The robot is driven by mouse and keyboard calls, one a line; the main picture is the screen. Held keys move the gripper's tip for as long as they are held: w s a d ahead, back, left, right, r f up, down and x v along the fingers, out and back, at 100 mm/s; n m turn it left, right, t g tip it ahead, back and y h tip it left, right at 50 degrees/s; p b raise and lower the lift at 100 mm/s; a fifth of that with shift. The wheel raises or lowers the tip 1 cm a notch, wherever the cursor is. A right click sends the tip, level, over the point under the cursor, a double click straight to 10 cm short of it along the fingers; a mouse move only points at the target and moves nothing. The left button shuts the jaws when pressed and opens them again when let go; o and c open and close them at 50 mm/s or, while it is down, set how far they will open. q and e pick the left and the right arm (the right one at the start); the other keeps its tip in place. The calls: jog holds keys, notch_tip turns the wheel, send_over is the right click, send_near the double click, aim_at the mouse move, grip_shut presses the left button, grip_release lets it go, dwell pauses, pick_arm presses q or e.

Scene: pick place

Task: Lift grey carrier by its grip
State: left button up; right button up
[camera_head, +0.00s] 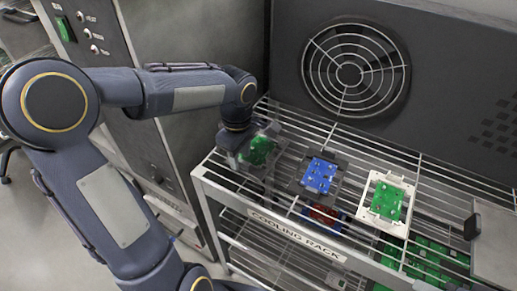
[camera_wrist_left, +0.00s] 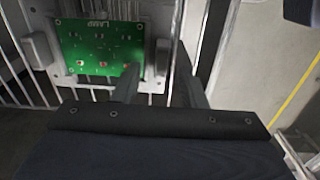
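A grey carrier (camera_wrist_left: 61,73) holding a green circuit board (camera_wrist_left: 100,47) lies at the left end of the rack's top shelf. In the head view the same green board (camera_head: 259,151) is partly hidden by my left gripper (camera_head: 243,158). The carrier has a block-like grip on each side; the right one (camera_wrist_left: 163,57) shows in the wrist view. My left gripper (camera_wrist_left: 156,56) is open, its two fingers apart with that grip showing in the gap between them. Whether the fingers touch it, I cannot tell. My right gripper is not in view.
A dark carrier with a blue board (camera_head: 320,176) and a white carrier (camera_head: 369,213) with a green board sit further right on the wire cooling rack (camera_head: 278,207). Red and green boards lie on the lower shelf. A fan panel (camera_head: 425,60) stands behind.

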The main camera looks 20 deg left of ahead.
pick_arm(q)
jog(key=shift+f, duration=0.7)
grip_shut()
jog(key=shift+r, duration=0.1)
